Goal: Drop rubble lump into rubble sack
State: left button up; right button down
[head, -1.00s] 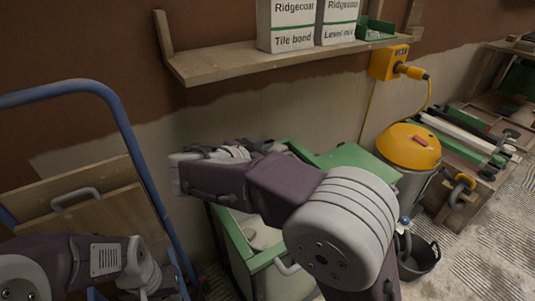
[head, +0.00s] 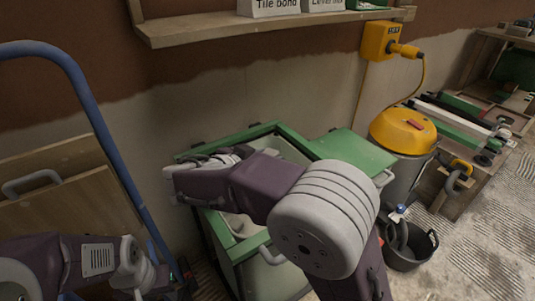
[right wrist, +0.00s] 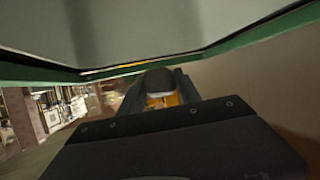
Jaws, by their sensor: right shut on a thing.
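A pale container with a green rim (head: 290,133) stands in the middle of the head view and looks like the rubble sack in its frame. Pale shapes lie inside it, too unclear to name. My right gripper (head: 180,185) is over its left part, seen from behind and above. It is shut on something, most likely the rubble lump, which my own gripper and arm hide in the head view. In the right wrist view, a dark rounded shape (right wrist: 160,79) shows beyond my gripper body; I cannot tell what it is. My left gripper (head: 150,283) is at lower left, its fingers unclear.
A green flat lid or panel (head: 352,155) is beside the container. A yellow-topped vacuum (head: 403,132) and a black bucket (head: 412,247) stand to the right. A blue hand-truck frame (head: 85,100) stands left. A wooden shelf (head: 200,30) is on the wall above.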

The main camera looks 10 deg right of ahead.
jog(key=c, duration=0.8)
grip_release()
jog(key=shift+o, duration=0.2)
jog(key=p+v, duration=0.4)
jog(key=v, duration=0.5)
jog(key=shift+r+p, duration=0.1)
jog(key=shift+p, duration=0.2)
